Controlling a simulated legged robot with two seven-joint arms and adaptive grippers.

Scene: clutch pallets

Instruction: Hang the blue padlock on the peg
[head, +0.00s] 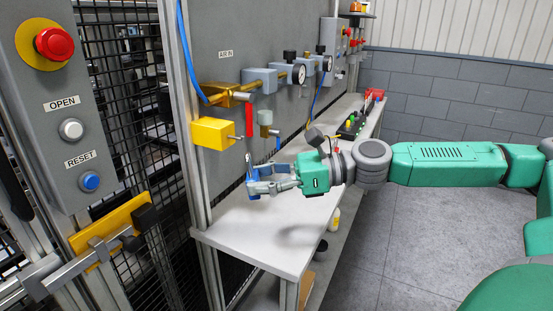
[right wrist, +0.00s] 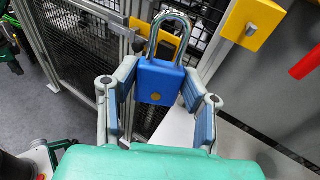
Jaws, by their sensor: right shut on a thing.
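The blue padlock (head: 253,176) is in my right gripper (head: 262,186), over the workbench in the head view. In the right wrist view, the blue padlock (right wrist: 160,81) sits between the two fingers of the right gripper (right wrist: 161,92), its grey shackle (right wrist: 168,22) pointing up and away from me. The peg (head: 235,137) is a short grey pin on a yellow block (head: 212,133) on the grey panel. The padlock is below the peg and slightly right of it, apart from it. The yellow block (right wrist: 257,20) also shows at the upper right in the wrist view. My left gripper is not in view.
A red-handled valve (head: 249,119) hangs just right of the peg, with brass fittings (head: 229,93) above. A blue hose (head: 186,50) runs down the panel. The white workbench top (head: 275,235) is clear below the gripper. Mesh fencing (head: 118,90) stands at the left.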

